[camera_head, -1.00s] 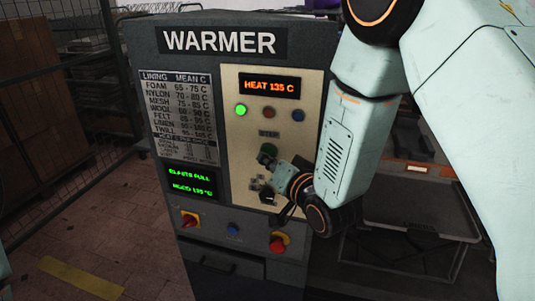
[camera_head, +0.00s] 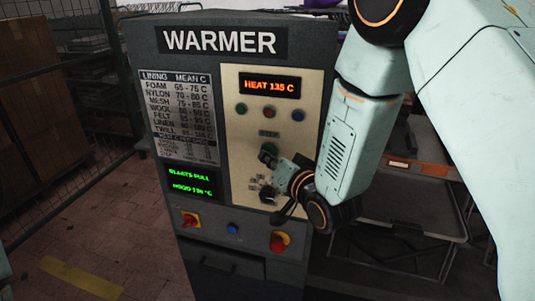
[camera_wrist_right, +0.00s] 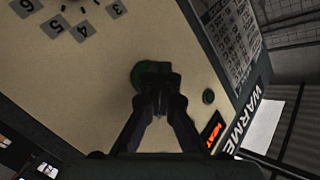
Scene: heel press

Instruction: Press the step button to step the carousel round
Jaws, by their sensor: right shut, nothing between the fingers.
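The step button is a green round button (camera_head: 269,148) under the STEP label on the beige panel of the warmer. It also shows in the right wrist view (camera_wrist_right: 139,73), mostly hidden behind the fingertips. My right gripper (camera_head: 266,157) is shut and empty, its tips at the button; whether they touch it I cannot tell. In the right wrist view the closed fingers (camera_wrist_right: 158,80) overlap the button. The carousel is not in view. My left gripper is not in view.
The warmer cabinet (camera_head: 160,95) carries a HEAT 135 C display (camera_head: 270,86), three small lamps and a dial (camera_head: 269,194) below the button.

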